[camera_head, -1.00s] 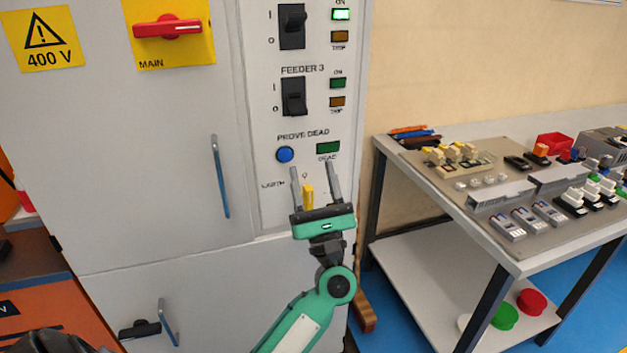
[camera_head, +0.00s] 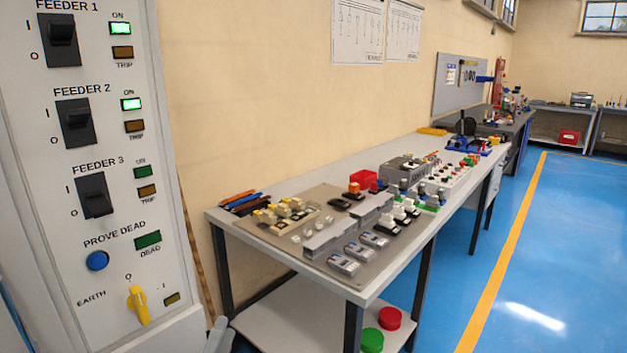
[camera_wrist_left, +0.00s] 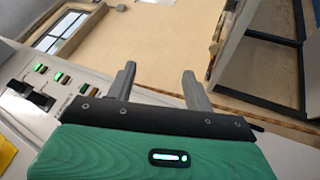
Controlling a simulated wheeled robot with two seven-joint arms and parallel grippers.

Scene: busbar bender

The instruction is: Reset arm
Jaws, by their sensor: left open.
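My left gripper (camera_wrist_left: 157,78) is open and empty in the left wrist view, its two grey fingers apart with nothing between them. In the head view only a grey piece, seemingly of my left gripper (camera_head: 219,337), shows at the bottom edge, just right of the switch panel. The panel (camera_head: 165,250) carries three black feeder switches, a blue prove-dead button (camera_head: 97,261) and a yellow earth knob (camera_head: 138,305). The ON lamps of feeders 1 and 2 are bright green; feeder 3's is dark. My gripper appears clear of the panel. My right gripper is out of view.
A grey table (camera_head: 385,285) with a board of electrical parts stands right of the panel. A red disc (camera_head: 390,318) and a green disc (camera_head: 372,340) lie on its lower shelf. Open blue floor (camera_head: 545,260) with a yellow line lies at the right.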

